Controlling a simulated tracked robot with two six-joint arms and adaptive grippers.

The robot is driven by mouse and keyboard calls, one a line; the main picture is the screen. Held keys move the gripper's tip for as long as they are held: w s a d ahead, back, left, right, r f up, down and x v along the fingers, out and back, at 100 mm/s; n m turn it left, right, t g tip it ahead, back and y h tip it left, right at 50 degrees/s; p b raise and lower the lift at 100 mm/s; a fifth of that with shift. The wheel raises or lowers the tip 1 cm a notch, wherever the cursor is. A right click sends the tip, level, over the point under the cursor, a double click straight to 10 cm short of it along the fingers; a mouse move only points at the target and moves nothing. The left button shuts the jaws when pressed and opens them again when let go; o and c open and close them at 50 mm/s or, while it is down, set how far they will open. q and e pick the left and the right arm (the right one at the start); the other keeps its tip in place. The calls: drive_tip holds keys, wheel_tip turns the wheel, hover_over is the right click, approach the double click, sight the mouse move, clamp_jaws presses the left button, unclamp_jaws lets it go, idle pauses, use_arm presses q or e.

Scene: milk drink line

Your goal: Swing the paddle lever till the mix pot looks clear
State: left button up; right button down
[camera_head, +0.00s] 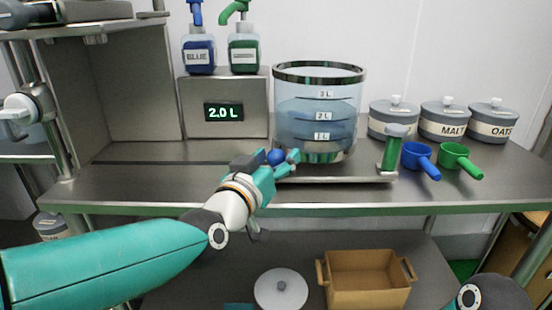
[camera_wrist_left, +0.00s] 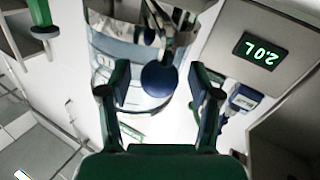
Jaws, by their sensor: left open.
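The mix pot (camera_head: 316,108) is a clear cylinder with a dark rim and 1 L, 2 L and 3 L marks. It holds bluish liquid to about the 2 L mark; in the left wrist view the pot (camera_wrist_left: 105,55) is partly hidden. A round blue knob (camera_head: 276,157), apparently the paddle lever's, is at the pot's front left. My left gripper (camera_head: 280,166) is open around it. In the left wrist view the knob (camera_wrist_left: 158,78) sits between the open fingers (camera_wrist_left: 160,90); contact cannot be told. My right gripper is out of view.
A display box (camera_head: 255,92) reading 2.0 L carries blue (camera_head: 199,56) and green (camera_head: 244,55) pump bottles. A green-handled post (camera_head: 391,150), blue scoop (camera_head: 421,160), green scoop (camera_head: 459,160) and lidded jars (camera_head: 444,120) stand right.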

use_arm(q)
drive_tip(key=shift+w+d, duration=0.1)
drive_tip(key=shift+w, duration=0.1)
clamp_jaws()
idle(0.3)
